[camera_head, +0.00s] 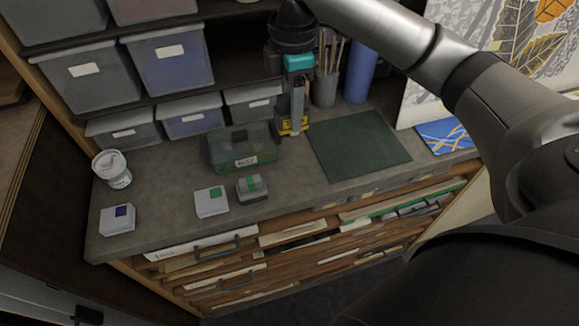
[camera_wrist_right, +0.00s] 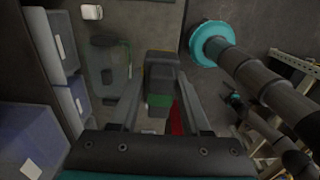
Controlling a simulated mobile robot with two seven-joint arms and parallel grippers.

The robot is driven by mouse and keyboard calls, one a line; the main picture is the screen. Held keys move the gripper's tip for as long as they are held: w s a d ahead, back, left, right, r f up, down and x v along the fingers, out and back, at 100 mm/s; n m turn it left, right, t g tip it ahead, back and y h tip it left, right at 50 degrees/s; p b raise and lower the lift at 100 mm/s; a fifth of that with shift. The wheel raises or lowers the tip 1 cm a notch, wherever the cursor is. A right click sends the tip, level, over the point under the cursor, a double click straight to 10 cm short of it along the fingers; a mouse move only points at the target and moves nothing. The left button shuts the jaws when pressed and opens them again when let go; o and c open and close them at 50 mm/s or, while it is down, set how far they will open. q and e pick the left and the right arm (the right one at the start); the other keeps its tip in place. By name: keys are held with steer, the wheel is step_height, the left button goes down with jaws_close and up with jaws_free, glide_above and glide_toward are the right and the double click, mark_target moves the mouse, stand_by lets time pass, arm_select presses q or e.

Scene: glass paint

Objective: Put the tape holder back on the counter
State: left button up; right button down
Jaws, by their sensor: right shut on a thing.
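My right gripper (camera_head: 292,118) reaches down over the back of the counter (camera_head: 165,195), its arm coming in from the right. It is shut on a dark grey and yellow thing (camera_head: 296,128), which looks like the tape holder. In the right wrist view the same tape holder (camera_wrist_right: 161,66) sits between the two fingers (camera_wrist_right: 158,95), with a green part on its near side. In the head view it appears just right of the clear green box, at or close above the counter; I cannot tell whether it touches. My left gripper is not in view.
A green box (camera_head: 225,150) stands beside the gripper, with a dark green mat (camera_head: 357,145) to the right. A brush cup (camera_head: 326,88) and blue cylinder (camera_head: 361,70) stand behind. Small boxes (camera_head: 212,203) and a white cup (camera_head: 113,170) are at the left.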

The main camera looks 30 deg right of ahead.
steer(key=shift+s+d, duration=0.1)
steer(key=shift+d, duration=0.1)
step_height(320, 180, down, 20)
steer(key=shift+r+b, duration=0.25)
steer(key=shift+b, duration=0.35)
steer(key=shift+c, duration=1.8)
jaws_free()
steer(key=shift+r, duration=0.1)
step_height(320, 180, up, 12)
steer(key=shift+p, duration=0.4)
